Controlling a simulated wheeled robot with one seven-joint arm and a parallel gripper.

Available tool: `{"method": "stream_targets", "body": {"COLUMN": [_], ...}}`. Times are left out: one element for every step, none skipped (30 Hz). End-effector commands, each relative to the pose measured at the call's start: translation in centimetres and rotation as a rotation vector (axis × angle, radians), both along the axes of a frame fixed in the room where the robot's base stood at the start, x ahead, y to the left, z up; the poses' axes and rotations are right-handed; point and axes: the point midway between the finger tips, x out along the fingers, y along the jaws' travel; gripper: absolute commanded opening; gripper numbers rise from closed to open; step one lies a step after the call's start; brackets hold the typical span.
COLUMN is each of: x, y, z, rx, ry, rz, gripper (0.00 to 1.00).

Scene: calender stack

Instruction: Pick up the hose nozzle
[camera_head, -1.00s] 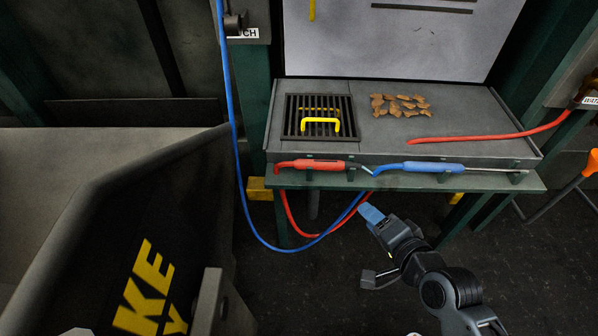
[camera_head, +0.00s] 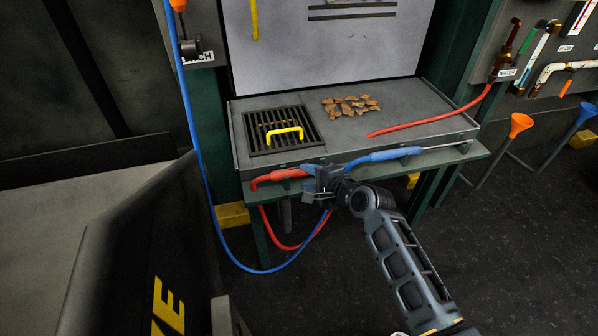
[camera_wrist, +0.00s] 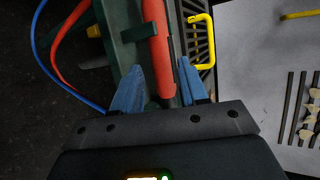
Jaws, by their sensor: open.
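A red-handled hose nozzle (camera_head: 278,175) lies along the front ledge of the workbench in the head view, with its right part hidden behind my gripper. A second, blue-handled nozzle (camera_head: 385,155) with a thin metal tube lies to its right on the same ledge. My gripper (camera_head: 314,172) is at the ledge, by the right end of the red handle. In the wrist view the red handle (camera_wrist: 158,45) runs down to the gap between the open blue fingers (camera_wrist: 160,78). I cannot tell whether the fingers touch it.
The bench (camera_head: 420,120) carries a dark grate (camera_head: 262,137) with a yellow handle (camera_head: 285,133) and several brown pieces (camera_head: 350,105). A red hose (camera_head: 430,122) crosses its right side. Red and blue hoses hang below the ledge. A large dark panel (camera_head: 130,250) stands at lower left.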

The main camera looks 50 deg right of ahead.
Motion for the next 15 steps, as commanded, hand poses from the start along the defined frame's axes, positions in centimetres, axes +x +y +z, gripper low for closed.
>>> {"method": "stream_targets", "body": {"x": [0.9, 1.3, 1.9, 2.2, 2.5, 2.9, 3.1, 3.3, 3.4, 3.5, 3.5, 3.5, 3.5, 3.5, 3.5], "y": [-0.1, -0.2, -0.3, -0.3, -0.4, -0.5, -0.5, -0.6, -0.6, -0.6, -0.6, -0.6, -0.6, -0.6, -0.6], "z": [-0.1, -0.3, -0.5, -0.8, -1.0, -1.2, -1.3, -1.3, -1.4, -1.4, -1.5, -1.5, -1.5, -1.5, -1.5], "rx": [0.0, 0.0, -0.001, -0.001, -0.001, -0.001, -0.001, -0.001, -0.002, -0.002, -0.001, -0.001, -0.001, -0.001, -0.002], "ry": [-0.001, 0.0, -0.001, -0.001, 0.0, 0.0, 0.0, -0.001, -0.001, -0.001, 0.0, 0.0, 0.0, 0.0, 0.001], "rz": [0.001, 0.001, 0.001, 0.001, 0.001, 0.0, 0.0, 0.0, -0.001, -0.001, 0.0, 0.0, 0.0, 0.0, 0.0], "gripper": [0.43, 0.43, 0.43, 0.43, 0.43, 0.43, 0.43, 0.43, 0.43, 0.43, 0.43, 0.43, 0.43, 0.43, 0.43]}}
